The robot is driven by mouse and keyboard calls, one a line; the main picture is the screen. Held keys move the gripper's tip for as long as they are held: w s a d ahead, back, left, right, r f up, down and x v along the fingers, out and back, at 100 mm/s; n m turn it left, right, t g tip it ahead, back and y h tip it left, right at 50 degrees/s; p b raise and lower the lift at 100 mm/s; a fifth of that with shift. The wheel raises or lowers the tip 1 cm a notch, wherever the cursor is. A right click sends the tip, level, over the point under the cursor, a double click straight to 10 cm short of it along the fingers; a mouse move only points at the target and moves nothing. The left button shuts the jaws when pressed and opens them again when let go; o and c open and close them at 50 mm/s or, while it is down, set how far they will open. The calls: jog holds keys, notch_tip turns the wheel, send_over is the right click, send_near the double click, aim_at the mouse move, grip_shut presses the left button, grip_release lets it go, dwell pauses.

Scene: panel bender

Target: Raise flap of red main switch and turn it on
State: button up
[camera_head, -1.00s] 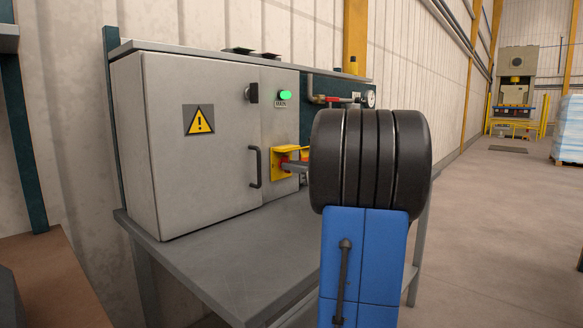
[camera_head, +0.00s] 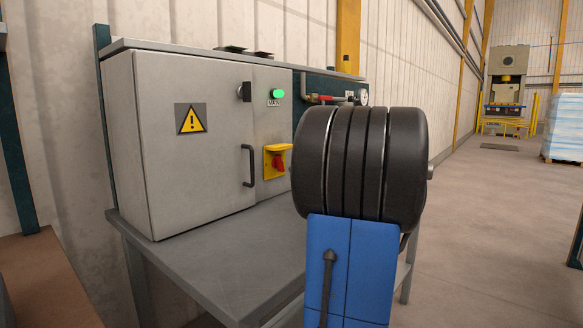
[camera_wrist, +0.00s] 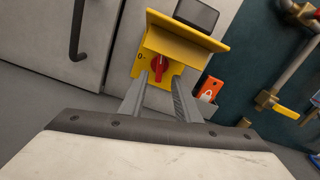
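The main switch has a yellow plate (camera_head: 270,172) on the grey cabinet's narrow right panel. Its red knob (camera_head: 279,162) also shows in the wrist view (camera_wrist: 159,68), roughly upright in the picture, with a 0 mark to its left. The yellow flap (camera_wrist: 187,30) is raised and juts out above the knob like a roof. A green lamp (camera_head: 278,93) above the switch is lit. My gripper (camera_wrist: 160,78) is open and empty in the wrist view, its two fingers pointing toward the plate with the knob seen between them. In the head view my arm hides it.
The cabinet door has a dark handle (camera_head: 249,165) left of the switch. An orange padlock tag (camera_wrist: 210,90) is right of the plate. A pipe with a yellow valve handle (camera_wrist: 277,103) lies farther right. The table top (camera_head: 215,255) before the cabinet is clear.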

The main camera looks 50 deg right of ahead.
jog(key=s, duration=1)
jog(key=shift+d, duration=0.4)
